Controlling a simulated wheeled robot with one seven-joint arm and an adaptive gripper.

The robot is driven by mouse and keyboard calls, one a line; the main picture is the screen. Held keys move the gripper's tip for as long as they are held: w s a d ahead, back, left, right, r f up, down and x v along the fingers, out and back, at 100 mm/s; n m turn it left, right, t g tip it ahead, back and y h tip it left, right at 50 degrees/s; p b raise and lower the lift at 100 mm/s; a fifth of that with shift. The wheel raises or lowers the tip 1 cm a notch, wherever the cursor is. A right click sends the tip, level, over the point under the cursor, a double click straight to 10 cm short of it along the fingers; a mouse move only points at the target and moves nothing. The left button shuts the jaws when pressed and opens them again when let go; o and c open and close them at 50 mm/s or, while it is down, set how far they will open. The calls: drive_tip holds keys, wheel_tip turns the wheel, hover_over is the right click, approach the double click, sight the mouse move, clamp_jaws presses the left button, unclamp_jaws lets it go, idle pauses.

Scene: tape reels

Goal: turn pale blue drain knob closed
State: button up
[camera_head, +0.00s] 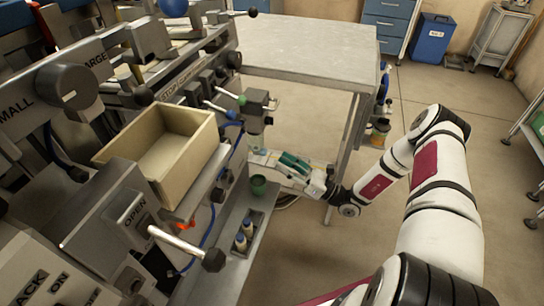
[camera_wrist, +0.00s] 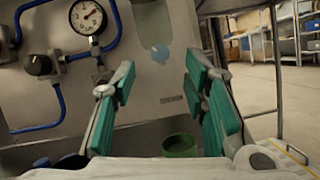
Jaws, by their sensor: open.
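The pale blue knob (camera_wrist: 160,53) sits on a grey metal panel (camera_wrist: 145,85), ahead of my fingertips. In the wrist view it shows in the gap between my two fingers, nearer the right one. My gripper (camera_wrist: 159,80) is open and empty, with teal pads on both fingers. I see no contact with the knob. In the head view my gripper (camera_head: 264,158) reaches left toward the machine's right side, and I cannot make out the knob clearly there.
A gauge (camera_wrist: 87,17), a black knob (camera_wrist: 38,65) and blue pipes lie left of the fingers. A green cup (camera_wrist: 180,145) stands below them and also shows in the head view (camera_head: 258,185). A table (camera_head: 310,50) stands behind. Open floor (camera_head: 445,95) lies right.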

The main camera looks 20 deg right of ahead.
sight(266, 153)
drive_tip(key=shift+x, duration=2.6)
clamp_jaws()
